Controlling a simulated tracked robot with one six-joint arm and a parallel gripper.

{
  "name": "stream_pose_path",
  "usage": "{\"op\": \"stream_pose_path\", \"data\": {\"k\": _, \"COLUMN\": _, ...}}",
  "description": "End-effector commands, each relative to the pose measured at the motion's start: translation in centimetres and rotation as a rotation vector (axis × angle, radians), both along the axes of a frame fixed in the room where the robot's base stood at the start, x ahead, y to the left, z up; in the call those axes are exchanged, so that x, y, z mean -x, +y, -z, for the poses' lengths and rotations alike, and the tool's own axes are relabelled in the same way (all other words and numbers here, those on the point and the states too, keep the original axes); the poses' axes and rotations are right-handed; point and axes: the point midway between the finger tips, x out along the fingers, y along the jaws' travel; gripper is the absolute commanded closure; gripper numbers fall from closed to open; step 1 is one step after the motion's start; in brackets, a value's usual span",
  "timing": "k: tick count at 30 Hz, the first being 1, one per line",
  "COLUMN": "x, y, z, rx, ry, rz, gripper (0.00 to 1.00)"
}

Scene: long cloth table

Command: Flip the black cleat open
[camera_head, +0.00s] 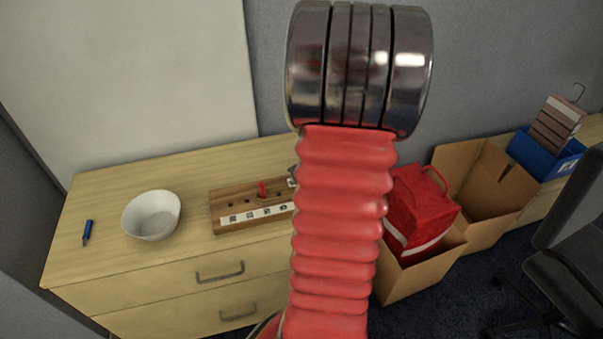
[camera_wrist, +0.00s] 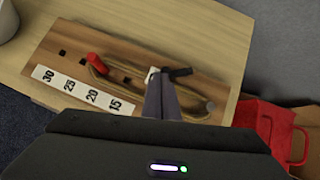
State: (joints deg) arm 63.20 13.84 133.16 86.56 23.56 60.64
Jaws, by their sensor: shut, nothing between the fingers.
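A wooden board (camera_wrist: 205,92) lies on the table, with square holes and a strip of number labels along one edge. A red peg (camera_wrist: 96,62) stands in it with a tan cord looped around it; it also shows in the head view (camera_head: 262,189). The black cleat (camera_wrist: 181,72) is a short dark lever beside a small white piece, toward the board's right half. My gripper (camera_wrist: 163,78) is shut and empty, its fingertips right at the cleat and partly covering it. I cannot tell whether they touch. In the head view my arm hides the cleat and the board's right part.
A white bowl (camera_head: 152,214) and a blue pen-like item (camera_head: 87,232) are left of the board. A red bag (camera_head: 417,205) in a cardboard box, another open box (camera_head: 484,182) and a blue bin (camera_head: 545,158) are to the right. The table left of the board is mostly clear.

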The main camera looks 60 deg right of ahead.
Motion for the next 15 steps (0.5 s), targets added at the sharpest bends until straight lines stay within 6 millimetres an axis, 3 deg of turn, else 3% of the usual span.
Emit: {"op": "stream_pose_path", "data": {"k": 15, "x": -3.0, "y": 0.1, "z": 0.0, "rx": 0.000, "ry": 0.000, "rz": 0.006, "gripper": 1.00}}
